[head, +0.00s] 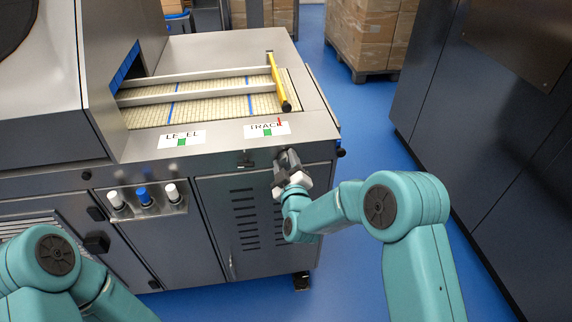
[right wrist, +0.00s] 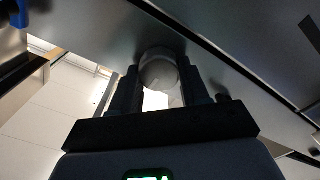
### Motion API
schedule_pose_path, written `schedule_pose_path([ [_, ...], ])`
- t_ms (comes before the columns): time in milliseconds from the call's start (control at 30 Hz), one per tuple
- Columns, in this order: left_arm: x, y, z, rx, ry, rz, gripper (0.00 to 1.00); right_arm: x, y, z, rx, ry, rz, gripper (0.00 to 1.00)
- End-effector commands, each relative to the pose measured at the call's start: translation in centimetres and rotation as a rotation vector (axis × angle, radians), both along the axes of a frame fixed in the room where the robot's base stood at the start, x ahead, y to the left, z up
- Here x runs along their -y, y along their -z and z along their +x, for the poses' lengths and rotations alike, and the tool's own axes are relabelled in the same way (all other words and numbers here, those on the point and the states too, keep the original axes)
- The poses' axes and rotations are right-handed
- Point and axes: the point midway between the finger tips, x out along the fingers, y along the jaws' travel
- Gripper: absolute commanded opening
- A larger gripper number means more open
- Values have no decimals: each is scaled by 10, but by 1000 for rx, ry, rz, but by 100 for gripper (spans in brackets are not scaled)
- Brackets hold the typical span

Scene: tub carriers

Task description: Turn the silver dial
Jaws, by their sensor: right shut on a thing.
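The machine (head: 262,215) has a conveyor belt (head: 200,108) with rails and a yellow bar (head: 278,82) on top. White and blue knobs (head: 145,196) sit on its front at the left. Dark cabinets (head: 480,130) stand at the right, with clear blue floor between.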

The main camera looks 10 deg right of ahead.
Motion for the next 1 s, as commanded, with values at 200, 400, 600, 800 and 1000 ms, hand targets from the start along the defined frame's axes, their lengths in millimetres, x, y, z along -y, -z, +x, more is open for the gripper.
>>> schedule_pose_path([
  [200,0,31,0,0,0,0,38,1,6,0,3,1,127,15],
  [400,0,65,0,0,0,0,38,1,7,0,5,0,307,15],
  [600,0,97,0,0,0,0,38,2,6,0,5,0,499,15],
  [800,0,127,0,0,0,0,38,3,6,0,4,-1,689,15],
  [1000,0,156,0,0,0,0,38,4,5,0,3,-2,880,15],
])
